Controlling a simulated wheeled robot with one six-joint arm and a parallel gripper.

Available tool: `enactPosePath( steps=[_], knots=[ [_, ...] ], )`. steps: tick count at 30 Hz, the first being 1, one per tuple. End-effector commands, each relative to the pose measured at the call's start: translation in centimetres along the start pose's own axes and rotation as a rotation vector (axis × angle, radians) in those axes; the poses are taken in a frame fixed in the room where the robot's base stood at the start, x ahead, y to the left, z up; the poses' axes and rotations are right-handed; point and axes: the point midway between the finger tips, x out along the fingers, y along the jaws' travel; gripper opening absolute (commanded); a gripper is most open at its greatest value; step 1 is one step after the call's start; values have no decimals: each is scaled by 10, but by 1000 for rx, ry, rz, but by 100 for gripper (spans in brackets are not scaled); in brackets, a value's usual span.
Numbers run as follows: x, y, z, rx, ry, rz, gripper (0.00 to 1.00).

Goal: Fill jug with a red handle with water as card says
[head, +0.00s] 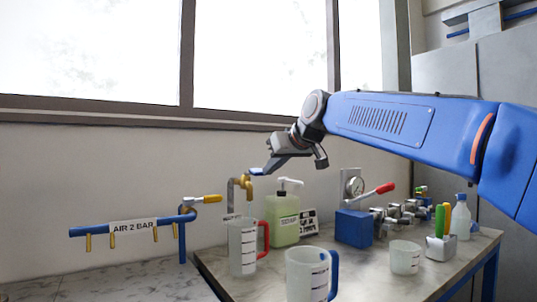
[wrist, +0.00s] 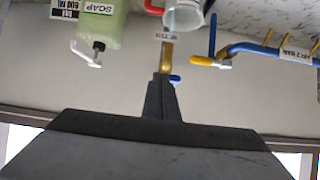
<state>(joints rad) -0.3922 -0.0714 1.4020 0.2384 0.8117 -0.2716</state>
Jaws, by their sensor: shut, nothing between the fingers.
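The jug with a red handle (head: 243,250) stands upright on the bench under the brass tap (head: 246,183). Its rim also shows in the wrist view (wrist: 184,18), with the red handle beside it. I cannot make out any water in it. The tap has a small blue lever (wrist: 175,79). My gripper (head: 268,171) is shut and empty at the top of the tap, close to the lever; I cannot tell if they touch. A card (head: 309,222) stands behind the soap bottle, partly hidden; in the wrist view (wrist: 66,9) it is upside down and seems to read 600 ML.
A green soap bottle (head: 284,218) with a white pump stands right of the tap. A blue-handled jug (head: 306,276) is in front, a white beaker (head: 404,258) to the right. A blue air pipe (head: 130,228) with a yellow-handled valve is left. A blue gauge box (head: 354,228) stands behind.

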Motion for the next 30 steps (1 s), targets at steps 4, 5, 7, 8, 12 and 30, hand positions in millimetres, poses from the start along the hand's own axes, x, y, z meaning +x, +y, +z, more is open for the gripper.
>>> enactPosePath(
  steps=[4,5,7,8,12,30],
  knots=[
    [6,0,15,0,-3,0,0],
    [7,0,16,0,-2,0,0],
    [8,0,18,-1,-3,0,0],
    [8,0,18,-1,-3,0,0],
    [8,0,18,-1,-3,0,0],
    [8,0,18,0,-3,0,0]
  ],
)
